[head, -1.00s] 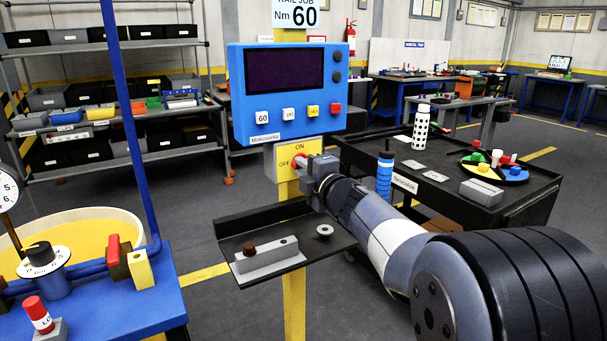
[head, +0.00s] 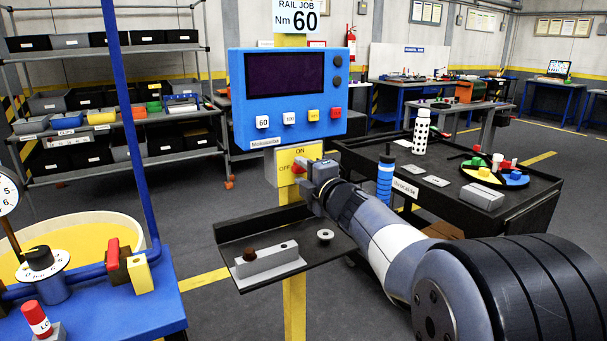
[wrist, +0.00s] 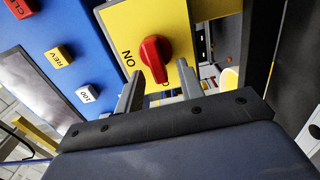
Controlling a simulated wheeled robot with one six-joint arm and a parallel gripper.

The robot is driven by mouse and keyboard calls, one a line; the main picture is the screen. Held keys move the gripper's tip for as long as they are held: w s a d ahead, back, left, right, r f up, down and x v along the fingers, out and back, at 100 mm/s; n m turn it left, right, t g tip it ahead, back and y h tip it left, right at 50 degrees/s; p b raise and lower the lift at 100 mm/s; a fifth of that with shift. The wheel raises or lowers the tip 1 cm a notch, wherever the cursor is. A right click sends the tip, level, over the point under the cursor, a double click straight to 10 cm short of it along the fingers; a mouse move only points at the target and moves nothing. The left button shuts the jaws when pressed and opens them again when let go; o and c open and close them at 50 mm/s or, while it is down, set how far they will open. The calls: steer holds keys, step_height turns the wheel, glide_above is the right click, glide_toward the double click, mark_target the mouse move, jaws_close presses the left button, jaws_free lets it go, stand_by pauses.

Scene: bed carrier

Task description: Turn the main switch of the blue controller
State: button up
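The blue controller (head: 290,125) hangs on a yellow post, with a dark screen and labelled buttons. Below it is a yellow switch plate (head: 283,158) marked ON at top and OFF at left. The red main switch knob (head: 298,169) is partly hidden by my gripper (head: 308,175) in the head view. In the wrist view the red knob (wrist: 155,56) sits on the yellow plate, just beyond and between the fingertips of my gripper (wrist: 160,72). The two fingers are apart, with no visible grip on the knob. Any slight fingertip contact cannot be told.
A black tray (head: 232,228) with a grey block is fixed to the post below my gripper. A black cart (head: 520,215) with a bottle and coloured parts stands at right. A blue bench (head: 150,300) with a blue upright is at left.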

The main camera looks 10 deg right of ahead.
steer(key=v, duration=1)
steer(key=shift+s+p, duration=0.35)
steer(key=shift+s, duration=0.05)
steer(key=shift+w, duration=0.15)
steer(key=x, duration=1)
steer(key=shift+w+b, duration=0.3)
steer(key=shift+b, duration=0.05)
